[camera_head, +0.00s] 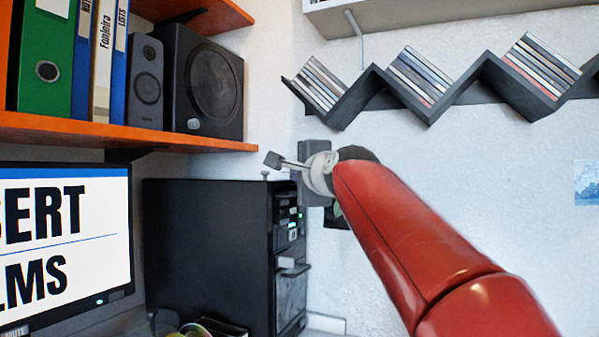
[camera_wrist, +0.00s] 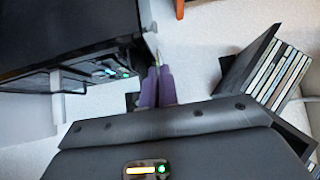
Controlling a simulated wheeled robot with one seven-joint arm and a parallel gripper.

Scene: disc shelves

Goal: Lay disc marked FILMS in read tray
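My gripper (camera_head: 268,167) is at the end of my red arm, above and beside the black computer tower (camera_head: 205,250). A tray-like piece (camera_head: 295,270) juts from the tower's front, below my gripper. It may be the read tray. A light grey piece (camera_wrist: 58,90) also juts from the tower in the wrist view. Cases stand in the zigzag shelf (camera_head: 455,95), but no FILMS label is readable on them. The screen (camera_head: 60,235) shows part of its text, "SERT" and "LMS".
An orange shelf (camera_head: 120,135) with speakers (camera_head: 205,80) and binders (camera_head: 45,60) is at upper left, above the tower. Several upright cases (camera_wrist: 275,75) are at the right in the wrist view. The white wall below the zigzag shelf is mostly bare.

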